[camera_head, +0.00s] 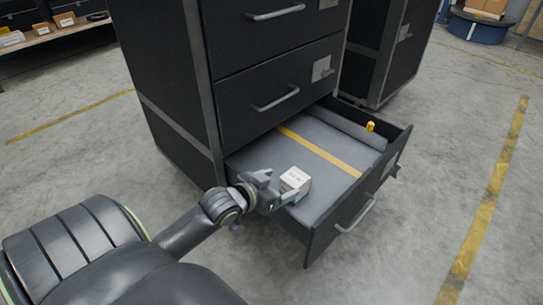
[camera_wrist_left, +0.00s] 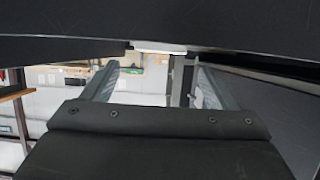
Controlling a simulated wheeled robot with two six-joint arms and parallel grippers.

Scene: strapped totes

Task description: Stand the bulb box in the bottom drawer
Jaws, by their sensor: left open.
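The bulb box (camera_head: 295,181), small and white with faint print, shows at the near left part of the open bottom drawer (camera_head: 322,243). It looks upright; I cannot tell whether it rests on the drawer floor. My left gripper (camera_head: 279,188) is open at the box's left side, with its fingertips close to it; contact is unclear. In the left wrist view the two fingers (camera_wrist_left: 154,82) stand apart, and a pale strip shows beyond them, too thin to identify. My right gripper is in neither view.
A yellow strip (camera_head: 318,150) crosses the grey drawer floor. A small yellow item (camera_head: 370,126) is at the drawer's back right. Shut drawers (camera_head: 275,85) stand above, and a second dark cabinet (camera_head: 388,50) stands behind. Much of the drawer floor is clear.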

